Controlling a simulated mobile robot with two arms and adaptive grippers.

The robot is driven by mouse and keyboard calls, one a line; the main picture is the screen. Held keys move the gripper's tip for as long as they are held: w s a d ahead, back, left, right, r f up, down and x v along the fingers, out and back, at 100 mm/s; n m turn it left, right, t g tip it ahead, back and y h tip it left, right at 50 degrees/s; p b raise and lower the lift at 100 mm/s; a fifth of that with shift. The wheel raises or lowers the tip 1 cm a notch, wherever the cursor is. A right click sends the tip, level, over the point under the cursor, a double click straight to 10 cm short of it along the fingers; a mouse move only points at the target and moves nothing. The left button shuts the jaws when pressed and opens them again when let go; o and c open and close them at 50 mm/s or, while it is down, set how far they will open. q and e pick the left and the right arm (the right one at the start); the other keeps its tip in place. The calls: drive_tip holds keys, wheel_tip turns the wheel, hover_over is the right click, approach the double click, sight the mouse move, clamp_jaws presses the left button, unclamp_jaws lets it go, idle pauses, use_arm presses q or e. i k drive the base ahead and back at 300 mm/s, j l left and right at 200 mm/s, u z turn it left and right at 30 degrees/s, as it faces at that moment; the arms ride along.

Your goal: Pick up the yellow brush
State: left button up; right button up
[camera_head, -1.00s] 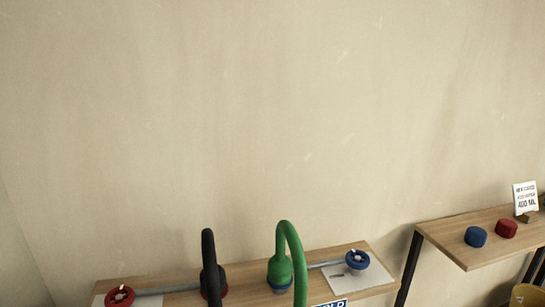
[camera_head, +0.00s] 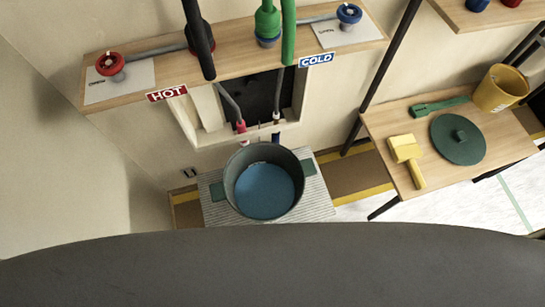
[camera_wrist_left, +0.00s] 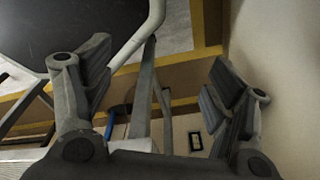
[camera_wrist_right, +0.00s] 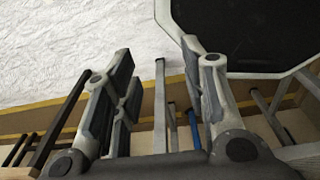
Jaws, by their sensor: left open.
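The yellow brush (camera_head: 405,150) lies on the lower wooden table (camera_head: 395,120) at the right in the head view. Its handle points down toward the near edge. Neither gripper shows in the head view, and the brush is in neither wrist view. My left gripper (camera_wrist_left: 160,70) has its fingers wide apart in the left wrist view, with nothing between them. My right gripper (camera_wrist_right: 158,60) also has its fingers apart and empty in the right wrist view.
A round green lid (camera_head: 457,139), a green brush (camera_head: 440,106) and a yellow bucket (camera_head: 500,88) share that table. A dark pot (camera_head: 231,180) with blue inside stands on a striped platform (camera_head: 318,205). A shelf with taps (camera_head: 240,62) runs above it.

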sight(411, 162)
drive_tip(key=k+l+z, duration=0.1)
drive_tip(key=l+z, duration=0.25)
drive_tip(key=k+l+z, duration=0.1)
drive_tip(key=l+z, duration=0.6)
drive_tip(key=u, duration=1.75)
drive_tip(key=z, duration=1.85)
drive_tip(key=j+z, duration=0.1)
drive_tip(key=z, duration=0.3)
drive_tip(key=k+z, duration=0.1)
drive_tip(key=z, duration=0.25)
drive_tip(key=j+z, duration=0.1)
drive_tip(key=z, duration=0.3)
drive_tip(key=k, duration=0.05)
